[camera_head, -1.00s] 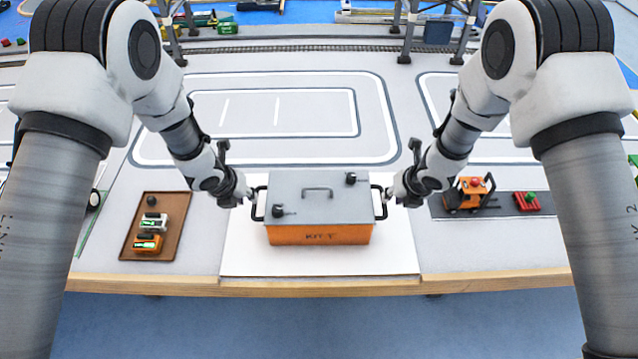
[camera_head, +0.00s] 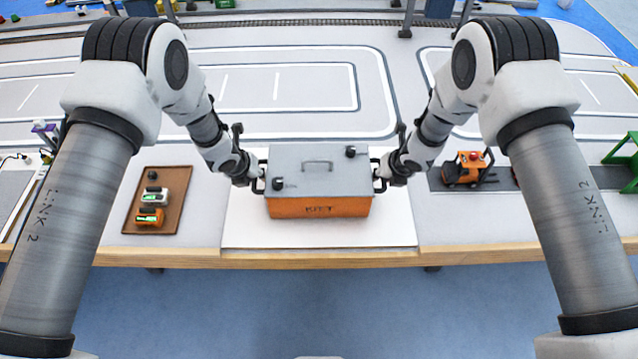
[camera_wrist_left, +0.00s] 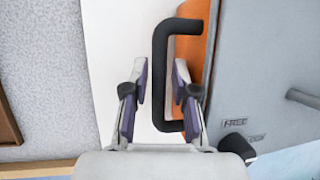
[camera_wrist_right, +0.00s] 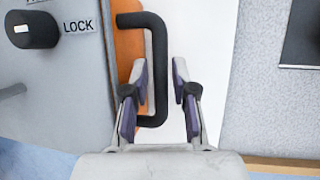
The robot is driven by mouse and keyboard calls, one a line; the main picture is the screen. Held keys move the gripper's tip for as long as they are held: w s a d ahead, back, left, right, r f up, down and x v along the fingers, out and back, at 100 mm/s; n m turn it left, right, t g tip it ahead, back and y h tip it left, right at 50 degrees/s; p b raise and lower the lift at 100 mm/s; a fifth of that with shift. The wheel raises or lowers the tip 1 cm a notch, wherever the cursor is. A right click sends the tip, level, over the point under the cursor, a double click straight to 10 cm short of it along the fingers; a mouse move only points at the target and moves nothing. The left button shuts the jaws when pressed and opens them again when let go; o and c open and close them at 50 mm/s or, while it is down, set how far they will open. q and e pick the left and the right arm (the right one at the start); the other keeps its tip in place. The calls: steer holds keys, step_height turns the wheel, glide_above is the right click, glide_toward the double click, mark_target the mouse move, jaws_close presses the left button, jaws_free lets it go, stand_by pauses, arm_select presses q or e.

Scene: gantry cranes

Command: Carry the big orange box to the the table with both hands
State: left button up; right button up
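The big orange box (camera_head: 318,207) has a grey lid (camera_head: 335,178) with two black knobs and a grey handle on top. It sits level on a white sheet (camera_head: 275,236) on the table. A black bar handle sticks out from each side. Neither gripper is visibly clamped.
The table (camera_head: 480,220) has a wooden front edge. A brown tray (camera_head: 133,215) with small parts lies left of the box. A toy orange forklift (camera_head: 463,170) stands on a dark strip to the right. White-lined track ground behind the box is clear.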

arm_select(q)
steer(key=shift+w+f, duration=0.1)
arm_select(e)
steer(key=shift+w, duration=0.1)
arm_select(q)
jaws_close()
arm_select(e)
jaws_close()
steer(key=shift+r, duration=0.1)
